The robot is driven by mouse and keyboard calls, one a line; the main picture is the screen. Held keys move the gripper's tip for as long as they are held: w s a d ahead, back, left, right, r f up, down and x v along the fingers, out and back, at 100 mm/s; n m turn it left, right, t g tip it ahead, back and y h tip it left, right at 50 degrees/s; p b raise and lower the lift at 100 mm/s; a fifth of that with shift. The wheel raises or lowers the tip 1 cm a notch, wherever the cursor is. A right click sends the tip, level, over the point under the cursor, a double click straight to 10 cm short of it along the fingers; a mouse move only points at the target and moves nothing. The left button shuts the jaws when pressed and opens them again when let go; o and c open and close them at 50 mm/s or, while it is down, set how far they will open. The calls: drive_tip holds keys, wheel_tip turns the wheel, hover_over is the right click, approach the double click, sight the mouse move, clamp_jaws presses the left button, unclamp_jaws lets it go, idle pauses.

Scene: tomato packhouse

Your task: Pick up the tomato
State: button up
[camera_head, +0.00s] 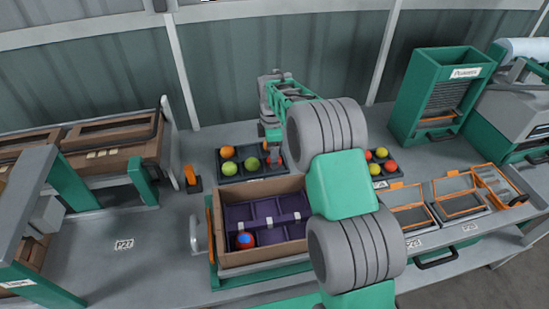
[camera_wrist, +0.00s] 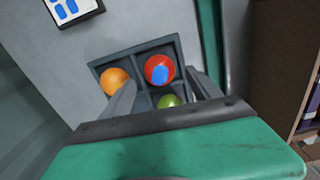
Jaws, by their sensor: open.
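A red tomato with a blue patch (camera_wrist: 159,69) sits in a compartment of a dark tray (camera_wrist: 98,66) in the wrist view. My gripper (camera_wrist: 160,80) is open, with one finger on each side of the line to this tomato; whether they touch it I cannot tell. An orange tomato (camera_wrist: 114,82) and a partly hidden green tomato (camera_wrist: 168,101) share the tray. In the head view my gripper (camera_head: 272,150) is low over the right part of the back tray (camera_head: 239,180), mostly hiding the red tomato there. Orange (camera_head: 227,152) and green tomatoes (camera_head: 228,168) lie to its left.
A wooden crate with purple compartments (camera_head: 235,260) stands in front of the tray, holding another red tomato with a blue patch (camera_head: 245,240). A second tray (camera_head: 388,182) with red and yellow tomatoes is to the right. An orange-topped stand (camera_head: 191,176) is left. The left bench (camera_head: 130,270) is mostly clear.

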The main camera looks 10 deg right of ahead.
wheel_tip(320, 180, down, 3)
drive_tip(key=shift+r, duration=0.15)
drive_tip(key=shift+c, duration=0.3)
drive_tip(key=shift+d, duration=0.1)
drive_tip(key=c, duration=0.9)
drive_tip(key=shift+r, duration=0.1)
drive_tip(key=shift+c, duration=0.2)
